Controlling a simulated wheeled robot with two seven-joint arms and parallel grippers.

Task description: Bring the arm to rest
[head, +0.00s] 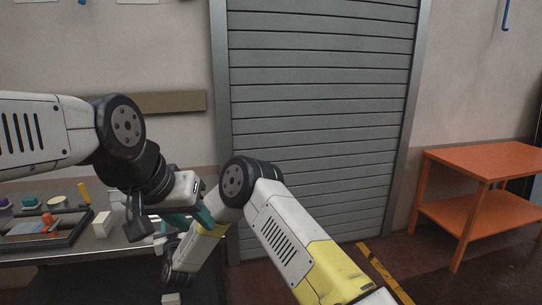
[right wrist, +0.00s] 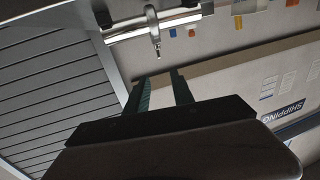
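My left arm comes in from the left in the head view, with its wrist bent over the right end of the workbench. My left gripper (head: 193,218) has teal fingers that look apart, with nothing clearly between them.
A workbench (head: 85,262) at the left carries a dark tray (head: 72,238) of small items and a cream block (head: 102,224). An orange table (head: 487,160) stands at the right. A grey roller shutter (head: 320,100) fills the back. Floor before it is clear.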

